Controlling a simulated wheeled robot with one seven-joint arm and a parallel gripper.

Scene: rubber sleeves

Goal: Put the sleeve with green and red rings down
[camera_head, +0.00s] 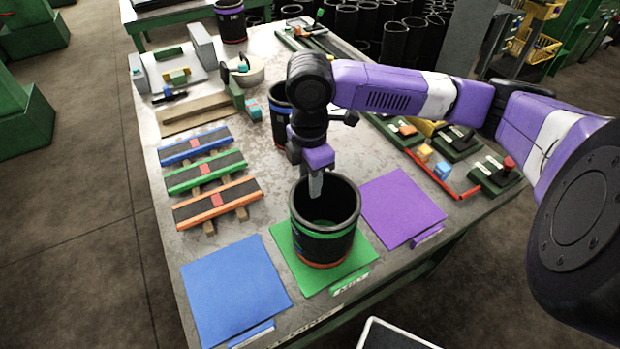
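The black sleeve with green and red rings (326,232) is upright over the green mat (350,268), within its outline. Its orange-red ring shows near the bottom and a green edge shows by it. It looks to be on the mat, but I cannot tell whether a small gap is left. My gripper (316,186) points down at the sleeve's far left rim. One grey finger shows inside the opening. The other finger is hidden, so its grip on the wall cannot be confirmed.
A blue mat (235,288) lies left of the green one and a purple mat (402,207) right. Another dark sleeve (280,122) stands behind my gripper. Racks with blue, green and orange bars (217,203) are at left. Small blocks and a red bar (442,178) lie at right.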

